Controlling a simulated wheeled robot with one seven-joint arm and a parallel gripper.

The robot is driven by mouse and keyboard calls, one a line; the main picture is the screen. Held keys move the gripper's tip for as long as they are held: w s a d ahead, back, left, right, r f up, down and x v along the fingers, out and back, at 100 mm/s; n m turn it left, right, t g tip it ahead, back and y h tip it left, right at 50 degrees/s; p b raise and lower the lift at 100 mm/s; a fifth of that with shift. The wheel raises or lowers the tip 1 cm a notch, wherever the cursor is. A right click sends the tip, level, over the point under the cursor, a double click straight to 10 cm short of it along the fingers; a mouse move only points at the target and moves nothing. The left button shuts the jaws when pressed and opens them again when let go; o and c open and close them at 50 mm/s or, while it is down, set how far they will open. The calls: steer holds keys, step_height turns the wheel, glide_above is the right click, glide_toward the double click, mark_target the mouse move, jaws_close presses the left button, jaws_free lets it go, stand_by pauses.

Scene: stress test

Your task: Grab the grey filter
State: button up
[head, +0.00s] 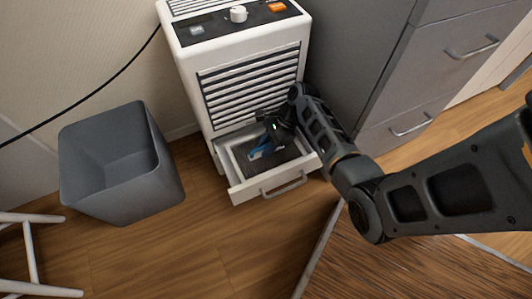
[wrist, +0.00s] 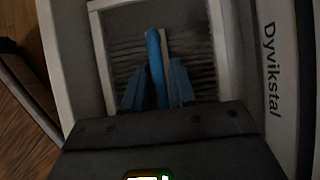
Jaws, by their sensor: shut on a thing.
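The grey filter (head: 289,157) lies in the open white drawer (head: 240,191) at the bottom of a white appliance. It also shows in the wrist view (wrist: 198,52) as a dark ribbed surface inside a pale frame. My gripper (head: 262,149) reaches down into the drawer, its blue fingertips at the filter. In the wrist view my gripper (wrist: 157,88) is shut, with a narrow upright blue and pale strip between its fingers. The contact itself is partly hidden by the fingers and is dark.
The white appliance (head: 205,53) with slats and a top knob stands behind the drawer. A grey bin (head: 100,165) is at left, near a white stool leg (head: 30,250). Grey cabinets (head: 425,70) stand close on the right. Wooden floor in front is clear.

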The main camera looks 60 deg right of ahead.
jaws_close()
